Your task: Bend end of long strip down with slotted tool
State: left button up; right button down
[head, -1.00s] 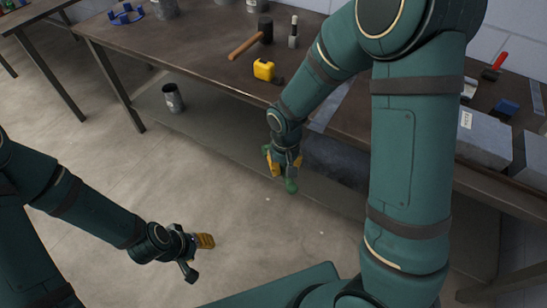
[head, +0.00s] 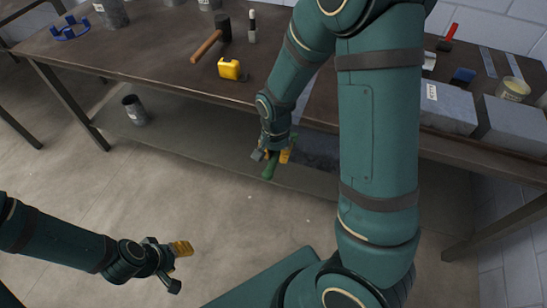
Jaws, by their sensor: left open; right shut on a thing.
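A long grey strip (head: 306,98) lies at the table's front edge, mostly hidden behind my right arm. My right gripper (head: 272,157) hangs in front of the table edge, below the tabletop, shut on a tool with a green handle (head: 268,171). The tool's slotted end cannot be made out. My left gripper (head: 180,267) is open and empty, low over the floor at the lower left, well away from the table.
On the tabletop (head: 150,60) are a yellow tape measure (head: 229,69), a mallet (head: 208,44), an upright tool (head: 252,28) and a blue ring fixture (head: 70,30). Grey blocks (head: 448,108) and further strips (head: 488,62) lie at right. A can (head: 134,110) stands on the lower shelf.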

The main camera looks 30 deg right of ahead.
jog(key=shift+w+d, duration=1)
jog(key=shift+d, duration=0.15)
jog(key=shift+w+d, duration=0.15)
jog(key=shift+d, duration=0.05)
dwell(0.7)
jog(key=shift+w+d, duration=0.8)
jog(key=shift+d, duration=0.15)
dwell(2.0)
dwell(0.5)
dwell(0.3)
